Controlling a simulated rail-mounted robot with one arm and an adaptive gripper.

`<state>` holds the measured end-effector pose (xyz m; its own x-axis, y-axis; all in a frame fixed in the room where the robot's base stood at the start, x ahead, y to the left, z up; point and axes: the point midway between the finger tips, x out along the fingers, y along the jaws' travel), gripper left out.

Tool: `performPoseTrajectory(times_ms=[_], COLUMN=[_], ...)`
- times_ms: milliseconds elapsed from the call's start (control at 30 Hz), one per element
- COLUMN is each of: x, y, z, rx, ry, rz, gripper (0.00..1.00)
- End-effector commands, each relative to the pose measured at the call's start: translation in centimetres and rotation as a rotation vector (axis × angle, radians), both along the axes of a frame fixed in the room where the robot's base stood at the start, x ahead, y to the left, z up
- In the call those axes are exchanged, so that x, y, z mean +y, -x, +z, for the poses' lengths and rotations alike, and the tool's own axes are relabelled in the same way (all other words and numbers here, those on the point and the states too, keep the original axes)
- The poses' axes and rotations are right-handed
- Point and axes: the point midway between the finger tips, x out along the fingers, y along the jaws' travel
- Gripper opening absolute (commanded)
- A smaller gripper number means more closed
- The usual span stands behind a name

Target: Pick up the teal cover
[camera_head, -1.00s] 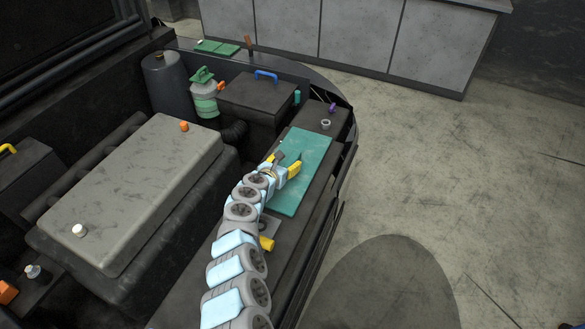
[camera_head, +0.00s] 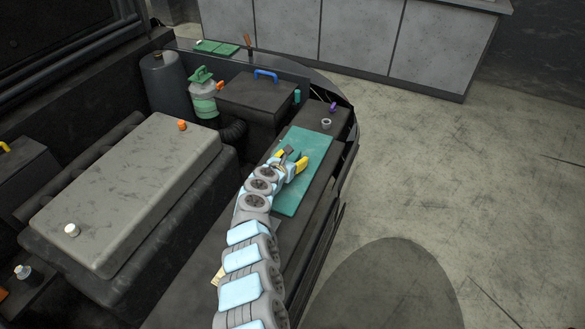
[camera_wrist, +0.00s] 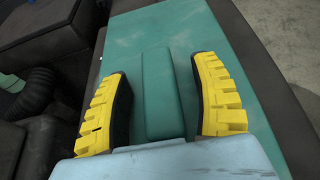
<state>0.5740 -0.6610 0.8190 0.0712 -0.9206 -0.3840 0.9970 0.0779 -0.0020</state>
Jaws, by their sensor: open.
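The teal cover (camera_head: 313,150) is a flat rectangular panel lying on the dark ledge at the right side of the engine bay. In the wrist view the cover (camera_wrist: 220,32) has a raised teal bar (camera_wrist: 163,90) along its middle. My gripper (camera_head: 293,158) is over the cover, and its body hides part of it. In the wrist view my gripper (camera_wrist: 165,100) is open, with one yellow-padded finger on each side of the raised bar. Gaps show between the fingers and the bar. I cannot tell how far the fingertips are above the panel.
A grey engine block (camera_head: 130,190) stands to the left. A black box with a blue handle (camera_head: 266,76) and a green-and-white bottle (camera_head: 203,98) stand behind. A black corrugated hose (camera_head: 233,132) runs near the cover. Open floor (camera_head: 440,180) lies to the right.

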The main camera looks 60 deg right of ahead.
Motion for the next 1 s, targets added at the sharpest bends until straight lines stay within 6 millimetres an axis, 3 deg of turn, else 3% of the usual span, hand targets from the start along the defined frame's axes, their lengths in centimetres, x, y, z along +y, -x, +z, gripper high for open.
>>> performPoseTrajectory(times_ms=[200, 600, 667, 833, 1000], x=[-1.2, -1.5, -1.5, -1.5, -1.5], y=[-0.1, -0.1, -0.1, -0.1, -0.1], z=[-0.5, -0.4, -0.4, -0.4, -0.5], rx=[-0.003, -0.002, -0.002, -0.002, -0.002], ry=[0.001, 0.002, 0.002, 0.002, 0.001], rz=[-0.001, -0.001, -0.001, -0.001, -0.001], gripper=[0.63, 0.63, 0.51, 0.03, 0.00])
